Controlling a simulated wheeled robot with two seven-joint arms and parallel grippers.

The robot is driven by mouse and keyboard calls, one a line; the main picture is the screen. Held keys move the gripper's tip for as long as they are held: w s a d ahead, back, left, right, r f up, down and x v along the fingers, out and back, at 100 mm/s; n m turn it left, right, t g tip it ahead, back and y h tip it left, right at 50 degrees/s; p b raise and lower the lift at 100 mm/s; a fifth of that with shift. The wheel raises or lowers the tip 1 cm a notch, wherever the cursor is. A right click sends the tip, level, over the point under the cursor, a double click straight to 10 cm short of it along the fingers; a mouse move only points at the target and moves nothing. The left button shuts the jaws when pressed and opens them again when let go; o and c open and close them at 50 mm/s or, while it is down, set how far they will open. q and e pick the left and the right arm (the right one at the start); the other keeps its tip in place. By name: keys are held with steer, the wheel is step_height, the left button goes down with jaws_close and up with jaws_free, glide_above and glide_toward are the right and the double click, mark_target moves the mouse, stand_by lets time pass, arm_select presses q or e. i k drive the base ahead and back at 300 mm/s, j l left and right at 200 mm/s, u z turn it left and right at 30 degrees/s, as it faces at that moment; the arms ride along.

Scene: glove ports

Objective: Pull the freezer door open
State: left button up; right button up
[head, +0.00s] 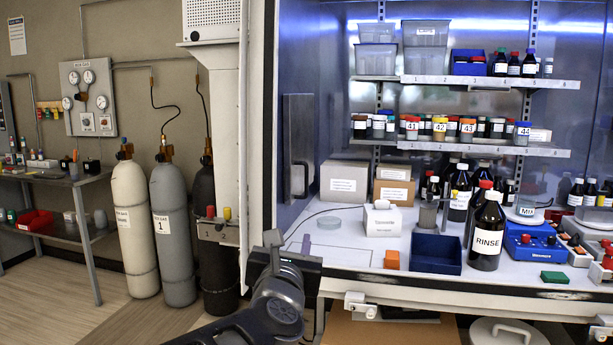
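A grey door panel (299,148) with a dark upright bar handle is set in the left inner wall of the glove-port cabinet. It looks shut, and it is the only door with a handle that I can make out as the freezer door. My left gripper (278,248) is at the cabinet's front left edge, low and in front of the panel, apart from the handle. It is seen from behind, so its fingertips and the gap between them are not clear. Nothing shows held in it. My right gripper is not in view.
A white post (222,120) and gas cylinders (174,230) stand to the left.

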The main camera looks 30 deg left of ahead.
mark_target(298, 110)
steer(key=i+j, duration=1.1)
steer(key=i, duration=0.1)
